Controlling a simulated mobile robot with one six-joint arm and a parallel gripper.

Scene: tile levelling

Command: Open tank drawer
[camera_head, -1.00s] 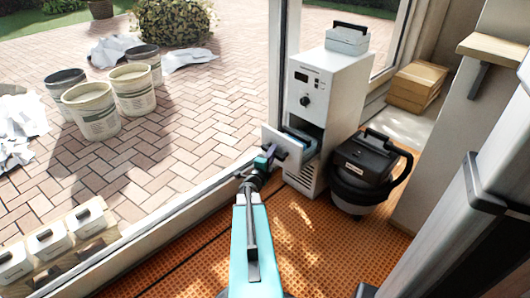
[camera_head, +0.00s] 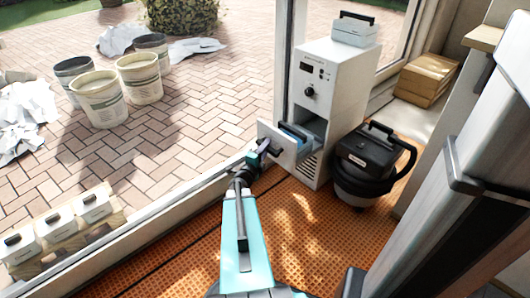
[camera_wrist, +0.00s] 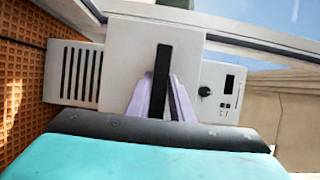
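The white machine (camera_head: 332,80) stands by the window frame with its tank drawer (camera_head: 272,141) pulled out towards my arm. A blue tank (camera_head: 296,133) shows behind the drawer front, with a dark opening in the machine beside it. My gripper (camera_head: 267,150) is at the drawer front. In the wrist view, the drawer front (camera_wrist: 190,62) has a black bar handle (camera_wrist: 161,70). The two pale lilac fingers of my gripper (camera_wrist: 161,92) close in on both sides of this handle. The exact finger contact is small in the head view.
A black vacuum-like canister (camera_head: 371,160) stands close right of the machine. A low window sill (camera_head: 150,215) runs along the left of my arm. Cardboard boxes (camera_head: 425,80) lie behind. The orange floor (camera_head: 310,230) in front of the machine is clear.

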